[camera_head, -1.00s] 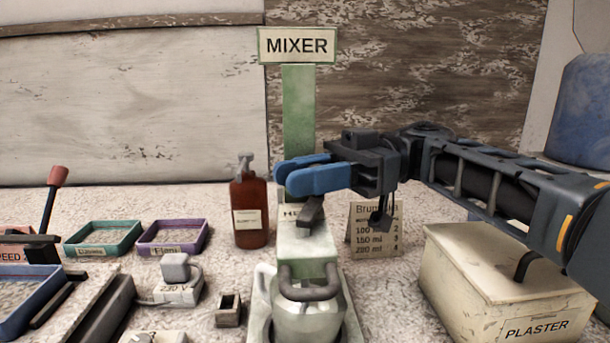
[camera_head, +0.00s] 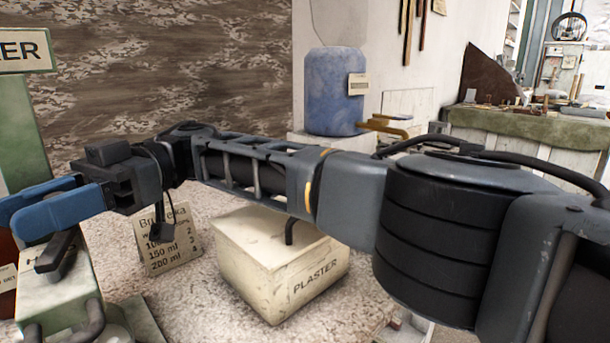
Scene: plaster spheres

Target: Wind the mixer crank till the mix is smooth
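The mixer (camera_head: 62,294) is at the lower left in the head view, a pale green machine below a green post, cut by the left and bottom edges. A dark bar (camera_head: 55,250) that may be its crank juts out on top. A grey curved handle (camera_head: 88,325) shows at the bottom edge. The mix is not visible. My gripper (camera_head: 22,212), with two blue fingers, hovers above the mixer and points left. I see nothing held; the finger gap is unclear from this side.
A blue barrel (camera_head: 335,92) is behind. A cluttered bench (camera_head: 530,125) stands at the far right.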

